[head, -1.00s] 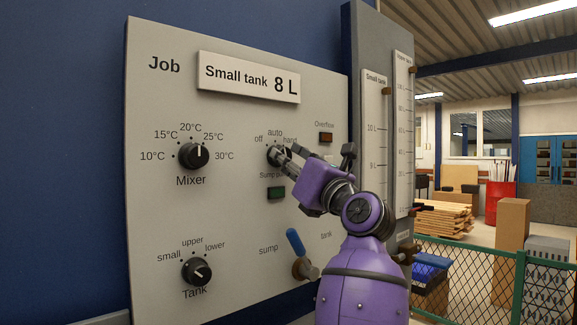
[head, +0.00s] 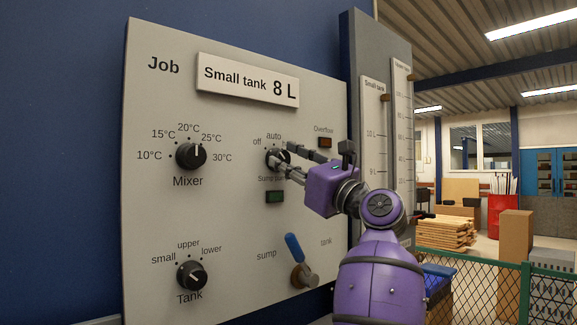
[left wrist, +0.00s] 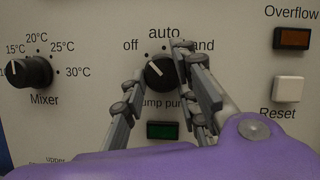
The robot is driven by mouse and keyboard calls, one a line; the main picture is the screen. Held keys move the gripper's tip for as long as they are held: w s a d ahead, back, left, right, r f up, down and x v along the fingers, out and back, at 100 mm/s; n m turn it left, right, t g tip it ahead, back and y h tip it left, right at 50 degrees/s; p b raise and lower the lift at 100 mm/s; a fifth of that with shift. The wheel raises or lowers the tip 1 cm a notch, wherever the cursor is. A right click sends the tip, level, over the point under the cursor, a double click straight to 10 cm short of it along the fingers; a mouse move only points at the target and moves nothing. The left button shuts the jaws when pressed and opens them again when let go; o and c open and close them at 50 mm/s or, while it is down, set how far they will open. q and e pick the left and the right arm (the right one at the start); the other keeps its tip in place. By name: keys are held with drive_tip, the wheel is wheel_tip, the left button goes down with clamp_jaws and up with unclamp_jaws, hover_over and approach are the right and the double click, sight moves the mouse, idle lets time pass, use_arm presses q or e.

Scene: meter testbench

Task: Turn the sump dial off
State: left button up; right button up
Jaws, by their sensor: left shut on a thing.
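The sump dial (head: 269,154) is a round black knob under the word "auto" on the grey panel. In the left wrist view the dial (left wrist: 160,74) has its white mark tilted to the upper left, toward "off". My left gripper (head: 283,158) reaches it from the right. In the left wrist view the fingers of my left gripper (left wrist: 163,72) stand on either side of the knob, shut on it. The fingers hide part of the "hand" and "Sump pump" lettering. My right gripper is not in view.
A green lamp (head: 275,197) sits below the dial. The mixer dial (head: 191,156) and tank dial (head: 192,275) are to the left. A blue-handled lever (head: 294,247) is below. The overflow lamp (head: 324,142) and white reset button (left wrist: 288,90) are to the right.

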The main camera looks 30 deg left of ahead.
use_arm(q)
drive_tip(key=shift+s+a+r, duration=0.1)
drive_tip(key=shift+s+a, duration=0.05)
drive_tip(key=shift+s, duration=0.05)
drive_tip(key=o, duration=0.9)
drive_tip(key=shift+o, duration=0.6)
drive_tip(key=shift+s, duration=0.15)
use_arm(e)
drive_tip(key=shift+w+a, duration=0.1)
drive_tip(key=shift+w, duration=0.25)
use_arm(q)
drive_tip(key=shift+d, duration=0.2)
drive_tip(key=v, duration=1.1)
drive_tip(key=shift+d+f, duration=0.2)
drive_tip(key=shift+d, duration=0.1)
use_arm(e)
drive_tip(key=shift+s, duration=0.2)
